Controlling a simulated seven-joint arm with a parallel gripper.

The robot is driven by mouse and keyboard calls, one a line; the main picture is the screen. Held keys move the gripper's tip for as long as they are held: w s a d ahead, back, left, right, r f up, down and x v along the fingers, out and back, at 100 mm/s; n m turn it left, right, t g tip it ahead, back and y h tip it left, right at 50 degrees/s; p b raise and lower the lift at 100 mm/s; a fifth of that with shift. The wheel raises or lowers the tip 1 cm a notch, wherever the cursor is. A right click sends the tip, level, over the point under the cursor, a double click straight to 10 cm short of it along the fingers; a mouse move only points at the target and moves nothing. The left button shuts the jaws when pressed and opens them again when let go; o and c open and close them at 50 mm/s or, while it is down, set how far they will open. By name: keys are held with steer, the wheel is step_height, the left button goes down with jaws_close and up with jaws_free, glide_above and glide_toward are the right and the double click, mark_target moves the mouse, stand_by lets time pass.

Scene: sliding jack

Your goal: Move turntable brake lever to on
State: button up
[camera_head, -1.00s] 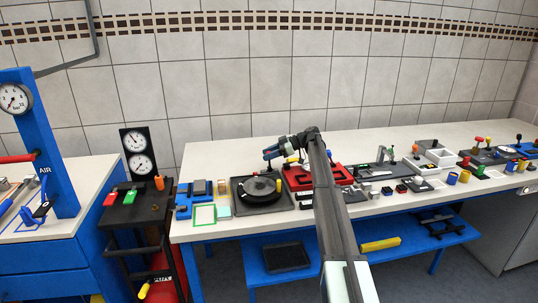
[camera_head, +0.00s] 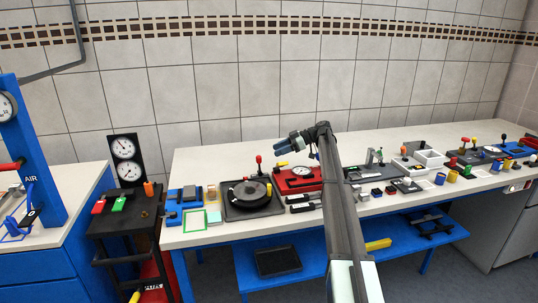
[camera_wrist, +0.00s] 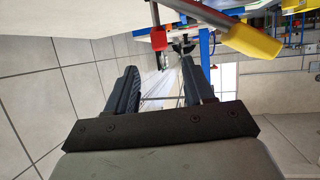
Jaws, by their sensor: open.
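The turntable (camera_head: 246,194) is a black disc on a dark square base on the bench, left of centre in the head view. A red-knobbed lever (camera_head: 258,159) stands upright at its back edge. I cannot tell which is the brake lever. My gripper (camera_head: 287,143) is open and empty, above and behind the turntable, apart from both levers. In the wrist view, a red tip (camera_wrist: 158,40) and a larger yellow tip (camera_wrist: 253,40) show beyond the open fingers (camera_wrist: 157,82).
The red unit with a dial (camera_head: 300,178) stands right of the turntable. Several small devices line the bench to the right. The bench strip along the wall (camera_head: 215,155) is bare.

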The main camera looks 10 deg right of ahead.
steer(key=shift+v, duration=1.95)
